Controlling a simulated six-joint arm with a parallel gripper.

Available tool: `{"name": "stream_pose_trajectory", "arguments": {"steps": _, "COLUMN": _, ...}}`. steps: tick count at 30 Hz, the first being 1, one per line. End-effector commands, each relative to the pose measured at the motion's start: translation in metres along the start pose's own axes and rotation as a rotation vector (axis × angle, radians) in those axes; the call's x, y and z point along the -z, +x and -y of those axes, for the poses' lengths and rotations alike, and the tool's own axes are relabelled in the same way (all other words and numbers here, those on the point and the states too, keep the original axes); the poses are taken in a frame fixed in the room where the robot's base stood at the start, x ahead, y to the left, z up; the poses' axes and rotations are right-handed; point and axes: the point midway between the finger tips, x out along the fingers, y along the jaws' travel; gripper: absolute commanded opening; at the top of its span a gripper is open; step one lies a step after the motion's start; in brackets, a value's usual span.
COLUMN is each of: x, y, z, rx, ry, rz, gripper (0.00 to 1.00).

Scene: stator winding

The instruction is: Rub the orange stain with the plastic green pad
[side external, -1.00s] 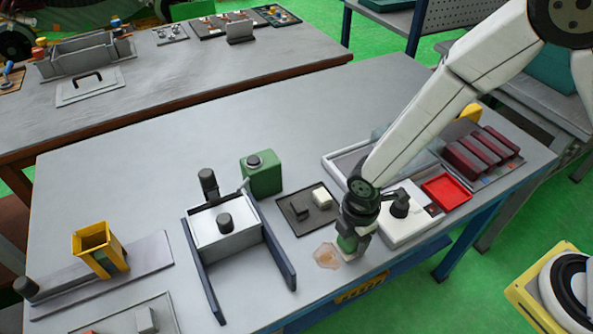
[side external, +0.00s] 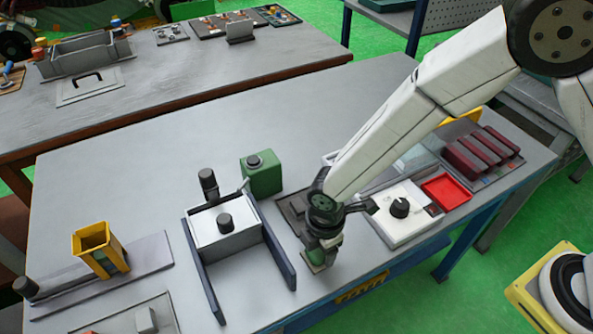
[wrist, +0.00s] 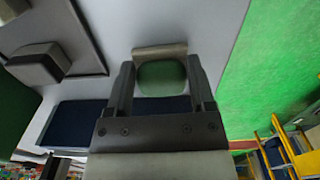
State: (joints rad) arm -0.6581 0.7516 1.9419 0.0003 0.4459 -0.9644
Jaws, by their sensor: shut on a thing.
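The green pad (wrist: 162,78) sits between the two fingers of my gripper (wrist: 160,66) in the wrist view, with a beige edge along its far side. My gripper is shut on it. In the side view my gripper (side external: 321,243) points down at the front part of the grey table, and the pad (side external: 315,258) shows low beneath it, at or close to the tabletop. The orange stain does not show in either current view. My gripper and the pad cover the spot where it showed earlier, so I cannot tell its state.
A metal fixture with dark blue side rails (side external: 281,258) stands just left of my gripper. A white box with a black knob (side external: 399,208) and a red tray (side external: 446,192) stand to the right. A green canister (side external: 262,174) is behind. The table's front edge is close.

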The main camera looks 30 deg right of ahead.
Motion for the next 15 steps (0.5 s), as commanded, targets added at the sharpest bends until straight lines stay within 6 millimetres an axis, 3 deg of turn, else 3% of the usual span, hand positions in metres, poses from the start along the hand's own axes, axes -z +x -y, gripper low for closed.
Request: {"name": "stream_pose_trajectory", "arguments": {"steps": 15, "x": -0.05, "y": 0.0, "z": 0.004, "rx": 0.003, "ry": 0.003, "rz": 0.002, "gripper": 0.15}}
